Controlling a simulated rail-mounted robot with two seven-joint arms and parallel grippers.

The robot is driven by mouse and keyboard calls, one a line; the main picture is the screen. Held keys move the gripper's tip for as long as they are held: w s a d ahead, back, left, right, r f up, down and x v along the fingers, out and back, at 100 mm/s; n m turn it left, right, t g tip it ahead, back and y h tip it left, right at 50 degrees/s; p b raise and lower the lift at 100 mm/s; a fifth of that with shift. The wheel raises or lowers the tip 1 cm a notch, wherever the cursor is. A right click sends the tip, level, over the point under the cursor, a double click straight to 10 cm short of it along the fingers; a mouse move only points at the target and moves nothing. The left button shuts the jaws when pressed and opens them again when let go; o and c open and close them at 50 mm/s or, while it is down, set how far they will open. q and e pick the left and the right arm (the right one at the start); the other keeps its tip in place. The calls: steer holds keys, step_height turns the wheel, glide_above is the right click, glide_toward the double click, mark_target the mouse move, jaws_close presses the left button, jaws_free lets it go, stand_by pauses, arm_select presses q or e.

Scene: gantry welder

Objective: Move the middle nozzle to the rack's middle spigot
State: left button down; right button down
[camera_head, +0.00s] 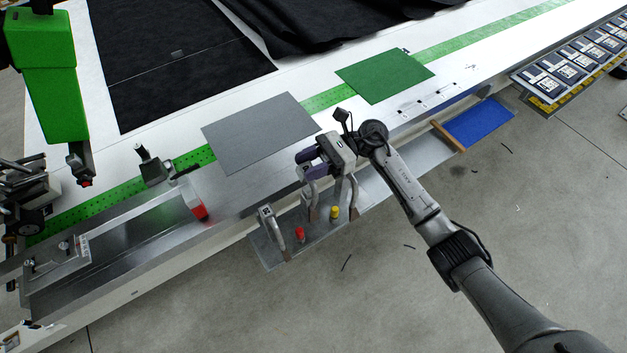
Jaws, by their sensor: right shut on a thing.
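My right gripper (313,170) is low over the rack (268,252) at the table's front edge, its arm coming in from the lower right. It is shut on a grey curved piece (312,196), which I take for the middle nozzle. The held piece hangs down toward the rack; I cannot tell whether it touches it. A similar curved grey piece (268,222) stands at the rack's left end, and another (352,196) at its right. A red-topped peg (299,234) and a yellow-topped peg (334,212) stand between them. The gripper hides the grip itself.
A grey plate (258,132) and a green plate (385,75) lie on the white table behind. A green machine head (48,85) hangs at the left. A blue panel (478,122) is at the right. Bare floor (400,290) lies in front.

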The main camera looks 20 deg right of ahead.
steer(key=shift+s+d+f+n+g+b, duration=0.15)
steer(key=shift+f+g, duration=0.1)
steer(key=shift+f, duration=0.2)
steer(key=shift+s+d+f+n+g+b, duration=0.1)
steer(key=shift+f+n+g, duration=0.15)
steer(key=shift+f, duration=0.2)
steer(key=shift+s+d+f+n+g+b, duration=0.15)
steer(key=shift+f+g, duration=0.15)
steer(key=shift+f, duration=0.15)
steer(key=shift+w+f+b, duration=0.1)
steer(key=shift+f+b, duration=0.6)
steer(key=shift+f, duration=1.65)
steer(key=shift+w+r+m+b, duration=0.25)
steer(key=shift+r+m+b, duration=0.1)
steer(key=shift+r+b, duration=0.1)
steer(key=r, duration=0.1)
steer(key=w+r+m+b, duration=0.1)
steer(key=r+m, duration=0.1)
steer(key=shift+w+a, duration=0.1)
steer(key=shift+w, duration=0.15)
steer(key=shift+w+r+m+b, duration=0.2)
steer(key=shift+r+m+b, duration=0.3)
steer(key=shift+r, duration=0.2)
steer(key=shift+a+f+b, duration=0.1)
steer(key=shift+f+b, duration=0.3)
steer(key=shift+f, duration=0.7)
steer(key=shift+f+b, duration=0.35)
steer(key=shift+f, duration=0.9)
